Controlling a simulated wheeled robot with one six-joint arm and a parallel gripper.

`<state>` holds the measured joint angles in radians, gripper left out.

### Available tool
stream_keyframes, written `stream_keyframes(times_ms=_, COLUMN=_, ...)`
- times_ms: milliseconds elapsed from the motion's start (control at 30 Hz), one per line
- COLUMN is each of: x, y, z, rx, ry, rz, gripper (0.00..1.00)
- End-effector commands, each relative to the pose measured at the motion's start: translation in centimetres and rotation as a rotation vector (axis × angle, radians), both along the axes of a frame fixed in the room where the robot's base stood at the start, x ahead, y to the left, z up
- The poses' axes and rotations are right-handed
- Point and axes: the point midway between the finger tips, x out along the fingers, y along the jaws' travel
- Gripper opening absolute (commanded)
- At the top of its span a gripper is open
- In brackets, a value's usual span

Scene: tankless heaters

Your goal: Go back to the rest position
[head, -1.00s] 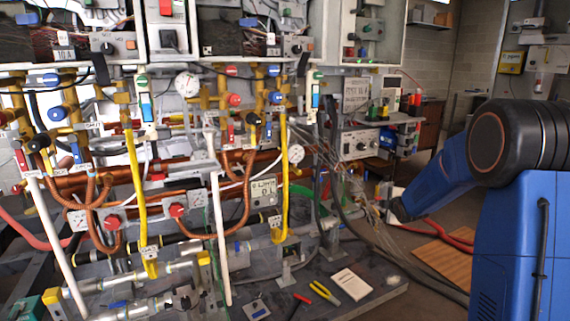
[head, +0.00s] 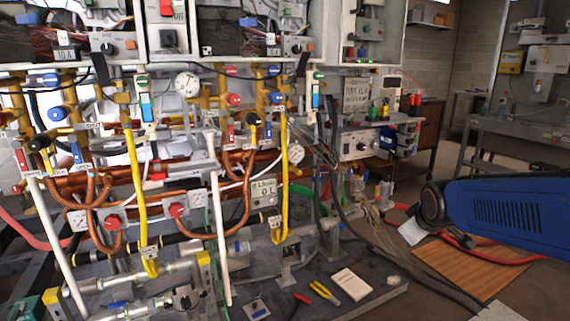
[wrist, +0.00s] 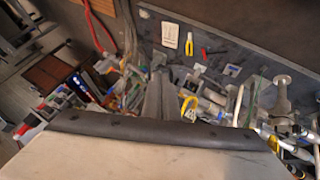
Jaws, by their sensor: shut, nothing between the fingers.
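My gripper (wrist: 159,80) shows at the lower middle of the wrist view. Its grey fingers are together, with nothing held between them. Behind the fingertips the wrist view shows the pipework and the grey base board, apparently at a distance. In the head view my blue arm reaches in from the right edge, with a dark round joint at its left end.
Tankless heater rigs with copper pipes, yellow hoses (head: 138,190) and a gauge (head: 187,84) fill the left and middle. Pliers (head: 325,292) and a white card (head: 351,284) lie on the base board. A wooden board (head: 455,272) and red hose lie right. A grey bench (head: 520,128) stands behind.

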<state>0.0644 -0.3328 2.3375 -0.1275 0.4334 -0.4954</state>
Motion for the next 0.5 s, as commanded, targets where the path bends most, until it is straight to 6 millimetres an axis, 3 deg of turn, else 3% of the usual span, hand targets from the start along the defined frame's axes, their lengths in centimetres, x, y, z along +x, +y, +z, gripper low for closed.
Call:
stream_keyframes(times_ms=100, x=-4.6, y=0.9, z=0.1, rx=0.07, ry=0.035, rz=-0.068, gripper=0.0)
stream_keyframes(times_ms=500, x=-19.3, y=3.4, z=-2.1, rx=0.288, ry=0.178, rz=-0.31, gripper=0.0)
